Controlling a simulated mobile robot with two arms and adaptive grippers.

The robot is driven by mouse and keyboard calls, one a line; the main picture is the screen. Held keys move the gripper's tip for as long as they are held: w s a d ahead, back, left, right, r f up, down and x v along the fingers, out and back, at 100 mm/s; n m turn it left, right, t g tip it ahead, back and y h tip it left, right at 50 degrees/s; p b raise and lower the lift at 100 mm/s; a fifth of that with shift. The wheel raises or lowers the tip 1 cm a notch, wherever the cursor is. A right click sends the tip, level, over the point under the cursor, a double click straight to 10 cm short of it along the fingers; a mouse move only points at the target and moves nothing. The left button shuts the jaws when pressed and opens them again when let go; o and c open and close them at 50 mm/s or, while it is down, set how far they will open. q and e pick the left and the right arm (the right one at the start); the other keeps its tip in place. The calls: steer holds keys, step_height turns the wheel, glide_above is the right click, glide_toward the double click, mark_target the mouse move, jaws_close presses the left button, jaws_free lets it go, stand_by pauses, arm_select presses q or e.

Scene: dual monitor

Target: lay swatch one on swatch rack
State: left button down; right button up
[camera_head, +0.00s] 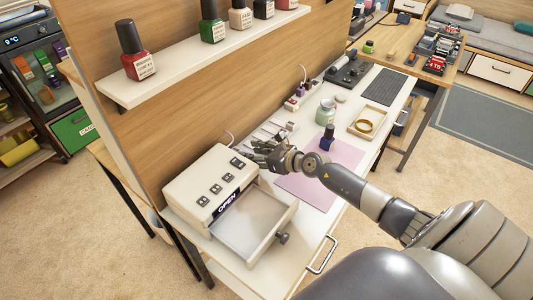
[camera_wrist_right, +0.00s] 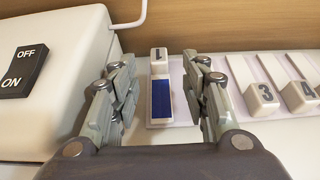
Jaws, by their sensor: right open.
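Swatch one (camera_wrist_right: 160,100), a white piece with a blue face and a block marked 1 at its far end, shows in the right wrist view. It appears to lie at the left end of the pale swatch rack (camera_wrist_right: 239,74); whether it is fully seated I cannot tell. My right gripper (camera_wrist_right: 160,95) is open, with one finger on each side of the swatch and visible gaps. In the head view my right gripper (camera_head: 262,150) is beside the white box and hides most of the rack. My left gripper is not in view.
A white box with switches (camera_head: 212,190) and a pulled-out drawer (camera_head: 245,225) stands left of the gripper. Blocks marked 3 (camera_wrist_right: 262,97) and 4 (camera_wrist_right: 299,96) sit to the right.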

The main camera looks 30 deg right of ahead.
steer(key=v, duration=0.6)
steer(key=shift+s+r, duration=0.2)
steer(key=shift+s, duration=0.15)
steer(key=shift+d+f, duration=0.1)
